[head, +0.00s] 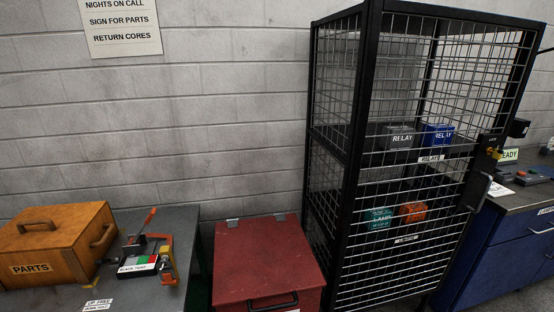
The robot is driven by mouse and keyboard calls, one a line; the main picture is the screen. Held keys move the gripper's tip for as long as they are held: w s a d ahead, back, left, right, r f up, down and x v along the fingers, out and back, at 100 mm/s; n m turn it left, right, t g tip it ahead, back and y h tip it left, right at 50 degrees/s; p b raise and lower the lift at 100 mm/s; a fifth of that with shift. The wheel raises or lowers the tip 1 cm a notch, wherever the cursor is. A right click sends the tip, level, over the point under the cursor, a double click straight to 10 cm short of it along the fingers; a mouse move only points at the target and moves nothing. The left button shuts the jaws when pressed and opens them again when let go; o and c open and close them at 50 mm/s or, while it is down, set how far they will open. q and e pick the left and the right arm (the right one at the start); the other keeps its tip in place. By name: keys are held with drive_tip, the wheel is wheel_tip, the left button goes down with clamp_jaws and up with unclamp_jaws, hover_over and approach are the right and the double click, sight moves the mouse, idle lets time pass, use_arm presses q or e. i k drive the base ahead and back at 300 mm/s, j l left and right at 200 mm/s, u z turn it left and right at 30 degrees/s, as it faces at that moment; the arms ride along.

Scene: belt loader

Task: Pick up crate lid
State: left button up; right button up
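A wooden crate labelled PARTS (62,250) stands on the dark bench at the left. Its wooden lid (70,218) lies on top and has a raised handle (38,224). A second handle (103,236) is on the crate's right side. The crate's left end is cut off by the picture edge. Neither of my grippers is in the head view, and nothing is touching the lid.
A dark bench (182,220) holds a small tool fixture (150,245) close right of the crate. A red chest (265,255) with a shut lid stands right of it. A tall black mesh cage (345,150) holds relay boxes. A blue cabinet (487,245) is at far right.

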sight(43, 227)
drive_tip(key=u, duration=1.7)
drive_tip(key=i+j+z, duration=0.1)
drive_tip(key=i+j, duration=0.15)
drive_tip(key=i+j+z, duration=0.1)
drive_tip(key=j, duration=0.35)
drive_tip(key=i+j+z, duration=0.1)
drive_tip(key=i+j, duration=0.4)
drive_tip(key=j, duration=0.25)
drive_tip(key=i+j+z, duration=0.15)
drive_tip(key=j, duration=0.25)
drive_tip(key=i+j+z, duration=0.1)
drive_tip(key=i+j, duration=0.15)
drive_tip(key=j, duration=0.15)
drive_tip(key=i+j+z, duration=0.1)
drive_tip(key=j, duration=0.3)
drive_tip(key=i+j+z, duration=0.1)
drive_tip(key=j, duration=0.35)
drive_tip(key=i, duration=0.1)
